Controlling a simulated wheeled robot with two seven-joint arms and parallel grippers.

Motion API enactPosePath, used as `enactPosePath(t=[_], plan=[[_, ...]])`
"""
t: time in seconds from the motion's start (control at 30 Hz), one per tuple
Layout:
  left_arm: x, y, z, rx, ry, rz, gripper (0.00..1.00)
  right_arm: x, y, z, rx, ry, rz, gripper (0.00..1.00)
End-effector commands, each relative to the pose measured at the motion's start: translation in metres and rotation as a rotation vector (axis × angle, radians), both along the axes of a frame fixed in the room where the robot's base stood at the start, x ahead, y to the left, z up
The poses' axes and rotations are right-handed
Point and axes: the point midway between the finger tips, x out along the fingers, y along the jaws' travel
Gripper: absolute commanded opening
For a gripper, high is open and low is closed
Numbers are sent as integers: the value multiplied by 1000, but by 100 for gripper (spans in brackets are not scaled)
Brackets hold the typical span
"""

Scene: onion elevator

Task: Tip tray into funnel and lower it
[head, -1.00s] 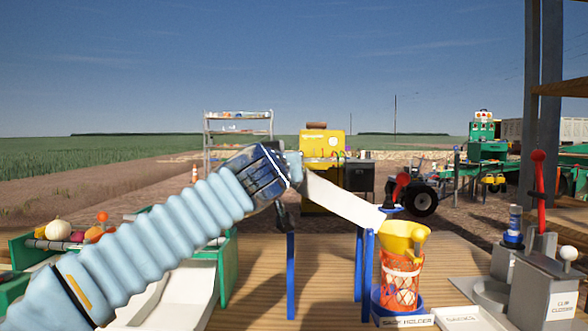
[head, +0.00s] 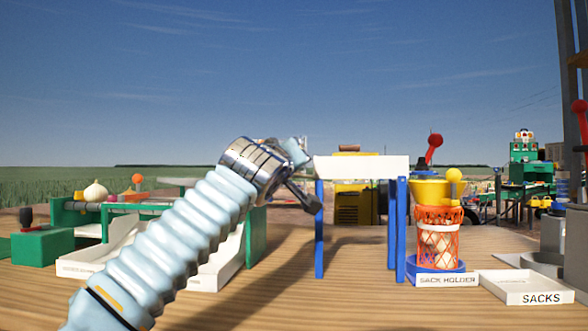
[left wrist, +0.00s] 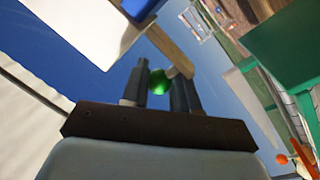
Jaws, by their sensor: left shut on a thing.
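The white tray (head: 362,167) sits nearly level on blue posts (head: 392,225), left of and a little above the yellow funnel (head: 437,191). Under the funnel an orange net sack (head: 438,240) with pale round things inside stands in the blue sack holder (head: 435,270). My left gripper (head: 306,180) is at the tray's left end, its fingers partly hidden. In the left wrist view its fingers (left wrist: 161,86) are shut on a green ball-shaped knob (left wrist: 160,80). The tray's inside cannot be seen. My right gripper is not in view.
A white SACKS tray (head: 525,287) lies at right. A green frame with white chutes (head: 222,262) and an onion (head: 95,191) stands left.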

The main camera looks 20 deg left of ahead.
Motion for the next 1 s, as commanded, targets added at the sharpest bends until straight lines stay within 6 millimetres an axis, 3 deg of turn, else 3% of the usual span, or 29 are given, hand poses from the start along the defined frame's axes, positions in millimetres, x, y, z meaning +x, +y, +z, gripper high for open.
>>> enactPosePath(t=[0.37, 0.4, 0.5, 0.83, 1.0], plan=[[1, -3, -4, -10, 8, -5, 0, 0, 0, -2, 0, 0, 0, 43], [1, -3, -5, -9, 8, -5, 33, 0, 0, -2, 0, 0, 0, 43], [2, -3, -5, -8, 9, -4, 49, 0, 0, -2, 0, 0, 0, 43], [0, -2, -6, -6, 9, -2, 50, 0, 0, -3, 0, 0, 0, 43], [-21, -5, -9, -6, 5, -4, 50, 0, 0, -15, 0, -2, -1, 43]])
